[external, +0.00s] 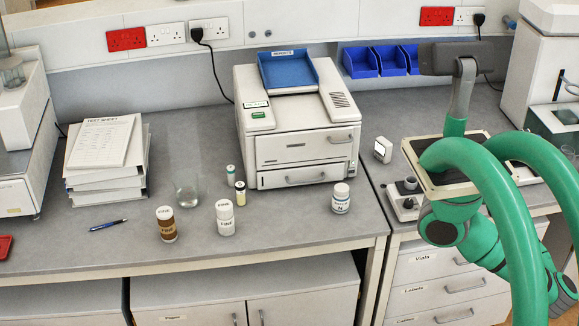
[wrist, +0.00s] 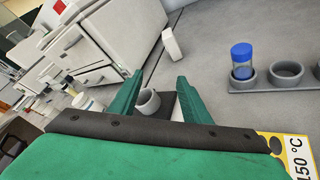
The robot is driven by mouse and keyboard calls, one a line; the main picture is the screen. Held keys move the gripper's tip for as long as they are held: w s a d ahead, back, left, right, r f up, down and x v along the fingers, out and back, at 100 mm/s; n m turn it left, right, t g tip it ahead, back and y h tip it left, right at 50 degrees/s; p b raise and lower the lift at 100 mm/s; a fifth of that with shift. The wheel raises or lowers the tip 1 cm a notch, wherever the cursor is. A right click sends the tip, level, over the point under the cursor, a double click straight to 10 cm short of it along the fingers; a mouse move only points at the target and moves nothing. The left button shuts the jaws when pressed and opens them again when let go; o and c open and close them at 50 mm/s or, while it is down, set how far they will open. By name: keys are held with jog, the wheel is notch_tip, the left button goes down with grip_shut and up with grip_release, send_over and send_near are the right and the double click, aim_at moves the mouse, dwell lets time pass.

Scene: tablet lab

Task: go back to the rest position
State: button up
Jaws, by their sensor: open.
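My gripper (wrist: 158,88) shows in the wrist view with its two green fingers apart. The gap between the fingertips is empty of any held thing. Beyond and below the gap, a small grey cup (wrist: 149,101) stands on a dark base; I see no finger touching it. In the external view my green arm curves over the right side of the scene, in front of the right bench. I cannot make out the fingers there.
A grey cup on a small device (external: 407,187) stands near the right bench's front edge. The printer (external: 297,125), bottles and papers occupy the left bench.

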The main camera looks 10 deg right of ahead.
jog(key=s+d+f+m+t+h, duration=0.1)
jog(key=s+d+m+t+h, duration=0.2)
jog(key=s+m, duration=0.55)
jog(key=s+d+f+m+t+h, duration=0.15)
jog(key=s+d+m, duration=0.25)
jog(key=s+m, duration=0.45)
jog(key=s+a+f+m+h, duration=0.1)
jog(key=s+a+f+m, duration=0.2)
jog(key=a+m, duration=0.2)
jog(key=s+a+f+m+g, duration=0.1)
jog(key=s+a+f+m, duration=0.2)
jog(key=a+m, duration=0.3)
jog(key=s+a+f+m+h, duration=0.1)
jog(key=s+a+f+m, duration=0.2)
jog(key=a, duration=0.9)
jog(key=f+m, duration=0.1)
jog(key=m, duration=0.2)
jog(key=shift+f+g+h, duration=0.35)
jog(key=shift+s+d, duration=0.1)
jog(key=shift+c, duration=0.5)
